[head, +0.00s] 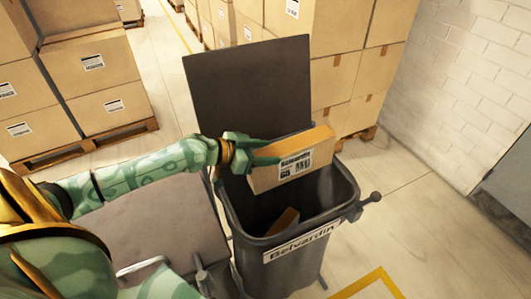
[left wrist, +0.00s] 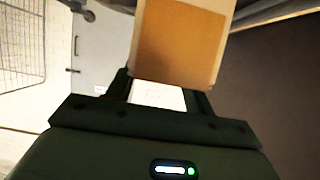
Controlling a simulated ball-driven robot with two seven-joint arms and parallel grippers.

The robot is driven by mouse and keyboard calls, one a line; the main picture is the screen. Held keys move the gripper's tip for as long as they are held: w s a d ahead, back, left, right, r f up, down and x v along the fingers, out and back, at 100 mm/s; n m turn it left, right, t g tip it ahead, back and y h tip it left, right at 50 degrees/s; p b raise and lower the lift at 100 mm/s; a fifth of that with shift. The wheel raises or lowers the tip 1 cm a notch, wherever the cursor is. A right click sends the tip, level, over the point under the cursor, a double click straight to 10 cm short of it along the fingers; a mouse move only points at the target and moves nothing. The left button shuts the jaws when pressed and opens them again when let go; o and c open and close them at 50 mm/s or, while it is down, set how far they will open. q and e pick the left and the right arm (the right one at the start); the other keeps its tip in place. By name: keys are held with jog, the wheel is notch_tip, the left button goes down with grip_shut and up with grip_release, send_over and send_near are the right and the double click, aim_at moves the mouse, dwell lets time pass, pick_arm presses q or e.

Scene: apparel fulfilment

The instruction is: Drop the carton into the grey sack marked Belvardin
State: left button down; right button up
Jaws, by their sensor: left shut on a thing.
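The carton (head: 293,162) is a flat brown box with a white printed label on its side. My left gripper (head: 262,154) is shut on its left end and holds it, slightly tilted, over the open mouth of a dark grey bin (head: 262,222). The bin's front label reads Belvardin; it looks like a rigid bin, not a sack. Its lid stands open at the back. In the left wrist view the carton (left wrist: 180,45) sits between the fingers of my left gripper (left wrist: 160,92). My right gripper is not in view.
Another brown box (head: 284,221) lies inside the bin. A second grey bin with its lid down (head: 165,225) stands to the left. Pallets of stacked cartons (head: 95,75) stand behind. A white brick wall (head: 465,80) is at the right, with clear floor before it.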

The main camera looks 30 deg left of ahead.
pick_arm(q)
notch_tip(320, 180, down, 5)
jog(key=b, duration=0.4)
jog(key=shift+f, duration=0.2)
jog(key=shift+r, duration=0.15)
jog(key=shift+c, duration=2.4)
grip_release()
jog(key=p+v, duration=0.1)
jog(key=v, duration=1.5)
